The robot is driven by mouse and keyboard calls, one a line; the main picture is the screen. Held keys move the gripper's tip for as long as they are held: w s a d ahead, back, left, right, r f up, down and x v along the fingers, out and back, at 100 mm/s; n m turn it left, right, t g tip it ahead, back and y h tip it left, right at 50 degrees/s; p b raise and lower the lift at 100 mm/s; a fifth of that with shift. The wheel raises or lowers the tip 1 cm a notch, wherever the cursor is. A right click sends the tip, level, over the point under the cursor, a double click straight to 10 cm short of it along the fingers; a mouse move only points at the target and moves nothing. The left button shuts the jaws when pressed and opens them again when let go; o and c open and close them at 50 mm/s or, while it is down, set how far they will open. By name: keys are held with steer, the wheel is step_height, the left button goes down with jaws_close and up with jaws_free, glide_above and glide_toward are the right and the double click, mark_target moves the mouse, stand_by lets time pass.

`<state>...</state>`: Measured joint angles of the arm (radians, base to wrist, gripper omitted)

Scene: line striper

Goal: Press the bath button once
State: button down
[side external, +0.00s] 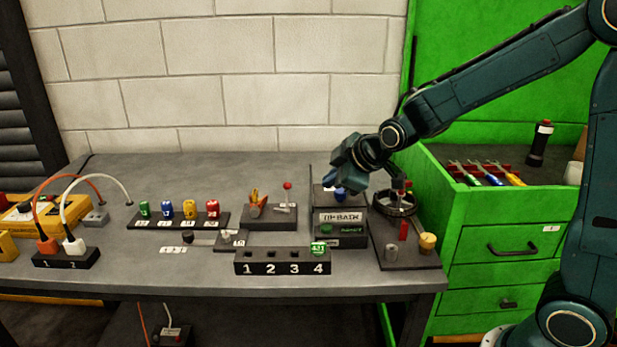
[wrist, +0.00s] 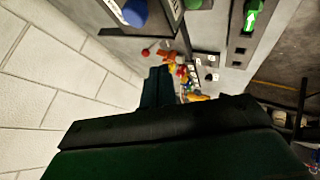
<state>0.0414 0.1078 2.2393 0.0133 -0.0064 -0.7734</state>
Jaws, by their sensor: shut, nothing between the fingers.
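A small unit with a white sign (side external: 341,217) that seems to end in "BATH" stands at the right of the bench. A green button (side external: 327,229) is on its dark front below the sign, beside green lettering. A blue round part (side external: 341,194) sits above the sign; a blue round part also shows at the top of the wrist view (wrist: 133,12). My gripper (side external: 345,178) is shut and empty, above and behind the sign, apart from the green button. Contact with the blue part cannot be told.
A black block numbered 1 to 4 (side external: 282,268) stands in front, with a green tag at 4. A plate with a ring-shaped part (side external: 393,203) and posts lies right. A rack of coloured cylinders (side external: 178,220) is left. Bare bench (side external: 130,267) lies front left.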

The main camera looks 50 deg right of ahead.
steer(key=shift+f, duration=0.15)
steer(key=shift+f, duration=4.3)
steer(key=shift+f, duration=0.85)
steer(key=shift+r, duration=0.85)
steer(key=shift+r, duration=0.1)
steer(key=shift+r, duration=2.45)
steer(key=shift+s, duration=0.1)
